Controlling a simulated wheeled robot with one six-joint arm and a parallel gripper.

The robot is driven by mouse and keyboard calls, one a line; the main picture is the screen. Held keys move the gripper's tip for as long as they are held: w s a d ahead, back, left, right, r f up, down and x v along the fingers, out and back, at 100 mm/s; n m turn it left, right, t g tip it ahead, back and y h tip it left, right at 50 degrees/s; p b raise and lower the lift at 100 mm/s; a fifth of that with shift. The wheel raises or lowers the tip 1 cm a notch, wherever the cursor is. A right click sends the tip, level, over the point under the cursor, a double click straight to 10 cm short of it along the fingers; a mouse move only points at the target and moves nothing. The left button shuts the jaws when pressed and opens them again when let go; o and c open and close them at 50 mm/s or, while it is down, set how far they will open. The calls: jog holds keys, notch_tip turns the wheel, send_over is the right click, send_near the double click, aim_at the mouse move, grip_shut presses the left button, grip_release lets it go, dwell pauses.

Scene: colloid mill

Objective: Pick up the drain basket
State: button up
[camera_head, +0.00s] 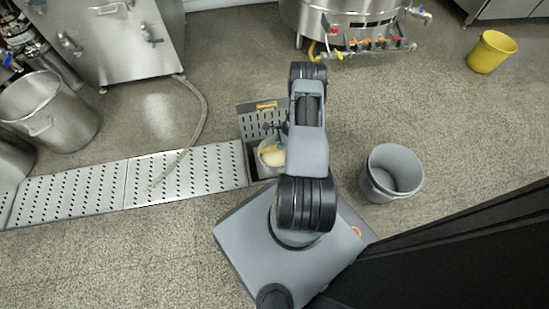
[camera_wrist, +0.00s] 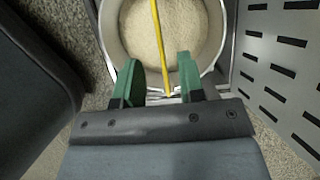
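The drain basket (camera_head: 264,170) is a pale round container in the floor drain opening, partly hidden by my arm in the head view. In the wrist view the drain basket (camera_wrist: 110,38) holds pale grainy matter. Its thin yellow handle (camera_wrist: 160,45) crosses over the top. My gripper (camera_wrist: 158,72) has two green fingers spread apart over the near rim. The handle runs between them with gaps on both sides, and neither finger visibly touches it. In the head view my gripper is small and mostly hidden by my arm.
A perforated drain cover (camera_head: 257,124) lies beside the opening, and more drain covers (camera_head: 185,172) run left. A hose (camera_head: 201,120) crosses the floor. A grey bucket (camera_head: 380,190) stands at right, a steel pot (camera_head: 55,125) at left, a yellow bucket (camera_head: 490,55) far right.

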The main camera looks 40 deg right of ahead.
jog(key=shift+b+x, duration=1.65)
jog(key=shift+x, duration=1.4)
jog(key=shift+a+r, duration=0.1)
jog(key=shift+a, duration=0.05)
grip_shut()
